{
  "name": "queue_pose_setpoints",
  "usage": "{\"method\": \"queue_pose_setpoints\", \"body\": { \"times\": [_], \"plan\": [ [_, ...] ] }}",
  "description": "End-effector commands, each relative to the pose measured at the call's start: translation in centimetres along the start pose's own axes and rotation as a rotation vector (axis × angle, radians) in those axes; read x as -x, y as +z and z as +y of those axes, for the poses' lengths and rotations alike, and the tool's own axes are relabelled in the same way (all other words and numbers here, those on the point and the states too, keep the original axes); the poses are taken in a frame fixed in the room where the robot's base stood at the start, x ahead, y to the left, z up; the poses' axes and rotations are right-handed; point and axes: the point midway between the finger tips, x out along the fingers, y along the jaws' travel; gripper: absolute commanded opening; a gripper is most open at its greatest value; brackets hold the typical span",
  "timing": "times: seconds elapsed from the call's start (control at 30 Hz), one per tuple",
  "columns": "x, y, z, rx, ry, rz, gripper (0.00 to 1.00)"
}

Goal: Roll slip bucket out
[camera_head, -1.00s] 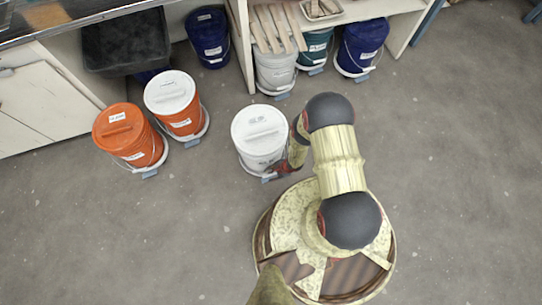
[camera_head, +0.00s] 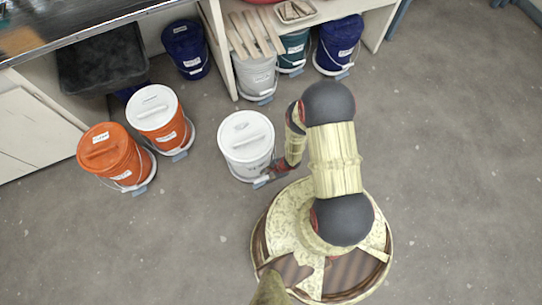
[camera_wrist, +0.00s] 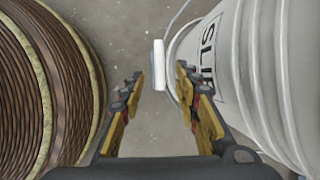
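The slip bucket (camera_head: 246,143) is white, lidded and upright on a low round dolly on the floor. Its side and part of the "SLIP" label fill the right of the wrist view (camera_wrist: 255,70). A small pale tab (camera_head: 261,183) stands out from the dolly's front edge; the wrist view shows it edge-on (camera_wrist: 159,65). My gripper (camera_wrist: 160,75) is open beside the bucket, low down, with the tab in line with the gap between its fingers. I see no finger closed on the tab. In the head view my arm partly hides the gripper.
Two orange buckets (camera_head: 112,157), one with a white lid (camera_head: 156,107), stand to the left. A grey bucket (camera_head: 255,77), a teal one (camera_head: 294,50) and blue ones (camera_head: 338,45) sit under the shelf (camera_head: 340,12). Open floor (camera_head: 450,150) lies right and in front.

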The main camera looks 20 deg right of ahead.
Motion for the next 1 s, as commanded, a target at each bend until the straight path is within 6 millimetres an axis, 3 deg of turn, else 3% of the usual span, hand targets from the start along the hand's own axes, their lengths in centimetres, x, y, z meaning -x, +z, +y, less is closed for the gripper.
{"method": "queue_pose_setpoints", "body": {
  "times": [0.2, 0.4, 1.0],
  "plan": [
    [2.7, -0.1, -0.1, 0.0, -0.002, 0.001, 0.32],
    [4.1, 0.0, 0.0, 0.0, 0.0, 0.0, 0.32],
    [4.5, 0.0, 0.1, 0.0, 0.001, 0.0, 0.32]
  ]
}}
